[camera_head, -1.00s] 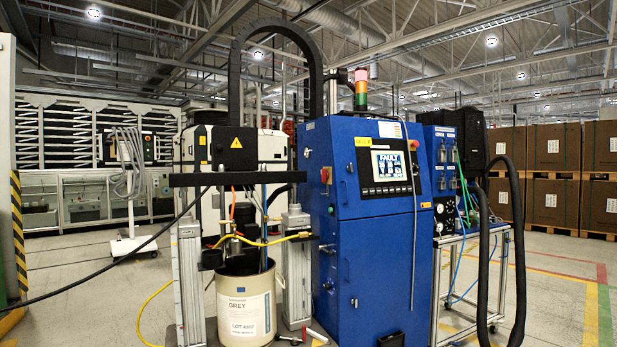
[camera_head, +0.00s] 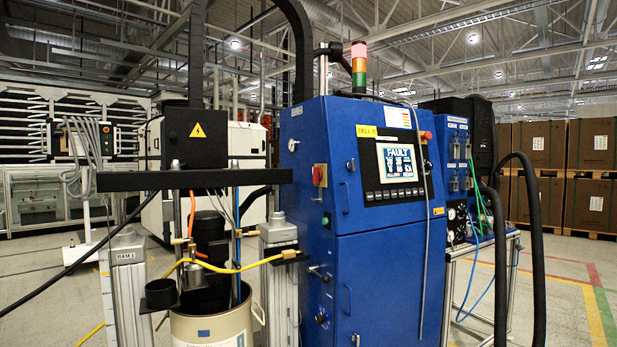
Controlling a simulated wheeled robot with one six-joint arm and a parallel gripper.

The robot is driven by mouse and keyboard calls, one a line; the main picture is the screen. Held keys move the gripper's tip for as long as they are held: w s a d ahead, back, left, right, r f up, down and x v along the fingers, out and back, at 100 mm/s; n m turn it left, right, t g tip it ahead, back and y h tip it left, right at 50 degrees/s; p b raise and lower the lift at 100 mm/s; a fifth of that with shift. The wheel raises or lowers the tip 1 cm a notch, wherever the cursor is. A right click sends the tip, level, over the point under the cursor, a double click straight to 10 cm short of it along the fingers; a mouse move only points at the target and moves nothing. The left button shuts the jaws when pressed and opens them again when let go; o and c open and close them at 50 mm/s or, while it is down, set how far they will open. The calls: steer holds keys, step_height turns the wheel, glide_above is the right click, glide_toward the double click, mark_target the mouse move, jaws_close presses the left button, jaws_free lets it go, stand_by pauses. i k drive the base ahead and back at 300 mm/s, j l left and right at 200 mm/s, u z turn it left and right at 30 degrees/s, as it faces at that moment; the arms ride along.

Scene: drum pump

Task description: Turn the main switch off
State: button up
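The main switch (camera_head: 320,175) is a red knob on a yellowish plate. It sits on the left side face of the blue control cabinet (camera_head: 390,255), near its front edge, at upper mid-height. Its exact knob angle is too small to read. The cabinet's screen (camera_head: 397,162) shows "FAULT", and the red top of its signal tower (camera_head: 359,50) looks lit. My gripper is not in view, so I cannot see whether it is open or shut.
A drum pump frame with a black crossbar (camera_head: 190,179) and a drum (camera_head: 215,325) stands left of the cabinet. A yellow hose (camera_head: 225,268) runs across it. Black hoses (camera_head: 530,230) hang at the right. Open floor (camera_head: 575,270) lies at the far right.

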mark_target(317, 175)
steer(key=i+l+u, duration=0.15)
steer(key=l, duration=0.2)
steer(key=i+l+u, duration=0.15)
steer(key=i+l, duration=0.15)
steer(key=i+l+u, duration=0.15)
steer(key=l, duration=0.35)
steer(key=i+l+u, duration=0.1)
steer(key=l, duration=0.3)
steer(key=i+l+u, duration=0.15)
steer(key=l, duration=0.3)
steer(key=i+l+u, duration=0.15)
steer(key=l, duration=0.3)
steer(key=i+l+u, duration=0.15)
steer(key=l, duration=0.3)
